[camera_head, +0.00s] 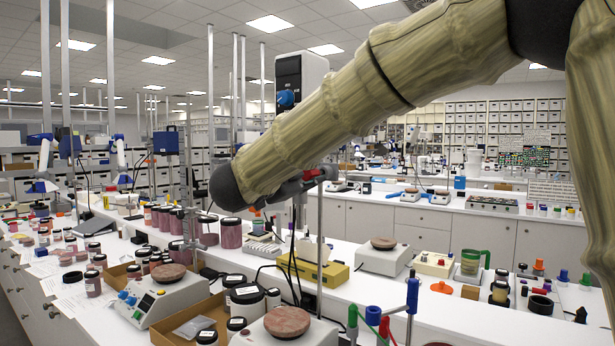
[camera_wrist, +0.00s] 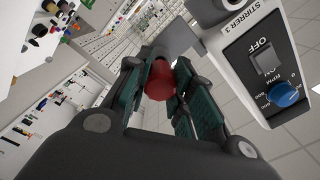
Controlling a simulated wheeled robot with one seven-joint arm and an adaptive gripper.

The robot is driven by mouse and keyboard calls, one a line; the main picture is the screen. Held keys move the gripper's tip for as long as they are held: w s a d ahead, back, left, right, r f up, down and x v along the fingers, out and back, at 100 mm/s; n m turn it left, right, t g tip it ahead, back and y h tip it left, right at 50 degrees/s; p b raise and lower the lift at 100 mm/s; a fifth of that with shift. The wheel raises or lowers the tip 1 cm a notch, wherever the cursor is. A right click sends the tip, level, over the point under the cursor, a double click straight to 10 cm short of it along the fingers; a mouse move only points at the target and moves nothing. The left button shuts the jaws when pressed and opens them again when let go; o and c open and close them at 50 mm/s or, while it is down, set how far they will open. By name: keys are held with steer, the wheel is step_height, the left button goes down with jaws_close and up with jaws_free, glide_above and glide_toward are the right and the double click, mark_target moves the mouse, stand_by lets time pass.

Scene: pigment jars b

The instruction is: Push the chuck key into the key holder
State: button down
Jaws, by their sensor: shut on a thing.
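My gripper (camera_wrist: 162,92) is shut on a red, round-ended thing (camera_wrist: 159,78), seemingly the chuck key's handle, between its green-padded fingers in the wrist view. The key's far end is hidden behind the handle. A flat grey part (camera_wrist: 172,38) lies just beyond it, close beside the stirrer; I cannot tell if this is the key holder or if the key touches it. The stirrer (camera_wrist: 262,65), labelled STIRRER 3 with an OFF switch and blue RPM knob, is right of my fingers. It also shows in the head view (camera_head: 300,78), where my arm mostly hides my gripper.
Below stands a white bench crowded with dark-lidded jars (camera_head: 230,234), a hotplate (camera_head: 150,300) and a yellow box (camera_head: 325,272). Upright metal rods (camera_head: 319,225) rise near the stirrer.

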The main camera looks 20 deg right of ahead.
steer(key=shift+x, duration=1.05)
steer(key=c, duration=1.1)
jaws_free()
steer(key=shift+c, duration=0.2)
steer(key=shift+a, duration=0.15)
steer(key=v, duration=1.1)
steer(key=shift+s+a, duration=0.25)
steer(key=shift+s, duration=0.05)
steer(key=shift+d, duration=0.1)
